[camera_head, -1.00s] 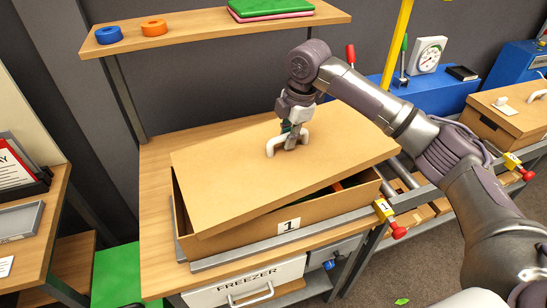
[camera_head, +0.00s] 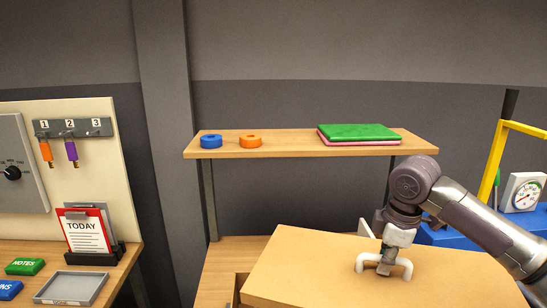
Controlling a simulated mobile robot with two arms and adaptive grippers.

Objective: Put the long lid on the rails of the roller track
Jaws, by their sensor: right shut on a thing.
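The long lid (camera_head: 330,268) is a flat brown cardboard panel with a white handle (camera_head: 401,271). It shows at the bottom of the view, and its lower part is cut off by the frame. My right gripper (camera_head: 385,266) is shut on the white handle from above. A small part of the box (camera_head: 238,290) shows at the lid's left edge. The roller track and its rails are out of view. My left gripper is not in view.
A wooden shelf (camera_head: 280,148) above the bench holds a blue ring, an orange ring and green and pink folded cloths. A board with hooks and a TODAY clipboard (camera_head: 86,235) stand at left. A yellow post (camera_head: 492,165) and a dial scale (camera_head: 523,193) are at right.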

